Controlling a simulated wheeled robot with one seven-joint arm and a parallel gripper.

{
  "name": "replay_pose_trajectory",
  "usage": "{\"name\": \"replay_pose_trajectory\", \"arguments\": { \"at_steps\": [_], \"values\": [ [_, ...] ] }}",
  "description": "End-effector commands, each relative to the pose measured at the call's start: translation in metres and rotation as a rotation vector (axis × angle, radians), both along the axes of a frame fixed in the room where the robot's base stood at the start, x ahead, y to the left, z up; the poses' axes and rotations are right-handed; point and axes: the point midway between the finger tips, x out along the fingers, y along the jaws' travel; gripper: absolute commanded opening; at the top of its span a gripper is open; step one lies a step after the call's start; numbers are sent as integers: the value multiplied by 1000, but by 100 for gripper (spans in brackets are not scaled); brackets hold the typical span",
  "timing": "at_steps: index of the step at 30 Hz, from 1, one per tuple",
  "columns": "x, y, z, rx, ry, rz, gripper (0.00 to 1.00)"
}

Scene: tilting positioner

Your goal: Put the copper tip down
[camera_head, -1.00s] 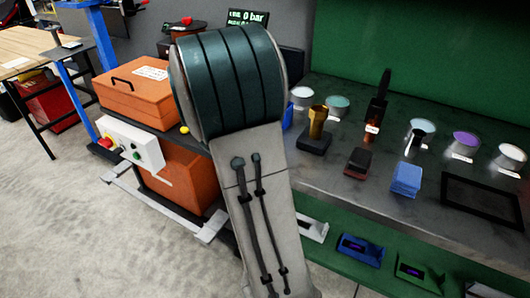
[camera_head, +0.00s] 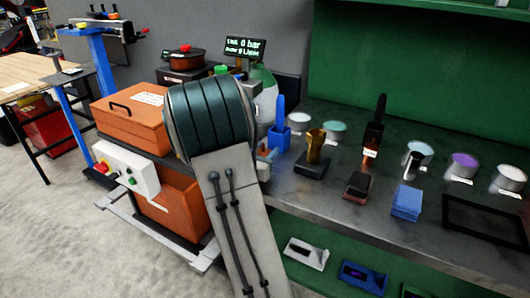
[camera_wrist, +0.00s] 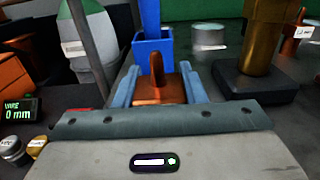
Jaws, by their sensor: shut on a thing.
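The copper tip (camera_wrist: 157,88) is an orange-brown piece with a pointed end, seen between my gripper's pale blue fingers in the wrist view. My gripper (camera_wrist: 157,78) is shut on it. Just beyond it stands a blue holder (camera_wrist: 153,53) with an upright blue part. It also shows in the head view (camera_head: 279,139), beside my forearm. My forearm hides most of my gripper in the head view. Whether the tip touches the bench is not clear.
A brass cup on a dark base (camera_head: 313,160) stands right of the holder. White-grey jars, a blue block (camera_head: 407,202) and a black frame (camera_head: 478,217) lie farther right on the grey bench. A green-and-white bottle (camera_wrist: 88,35) stands left of the holder.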

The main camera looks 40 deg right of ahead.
Motion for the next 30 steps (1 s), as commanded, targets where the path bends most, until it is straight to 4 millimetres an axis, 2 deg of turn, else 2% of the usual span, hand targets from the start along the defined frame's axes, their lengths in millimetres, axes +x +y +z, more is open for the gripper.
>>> {"name": "replay_pose_trajectory", "arguments": {
  "at_steps": [8, 9, 11, 23, 30],
  "values": [
    [0, 0, -3, -2, -3, 0, 2],
    [0, 0, -3, -1, -1, 1, 45],
    [0, 0, -2, -1, -1, 1, 59],
    [0, 1, 4, 0, -1, 2, 59],
    [-17, 47, 1, 1, -2, 7, 59]
  ]
}}
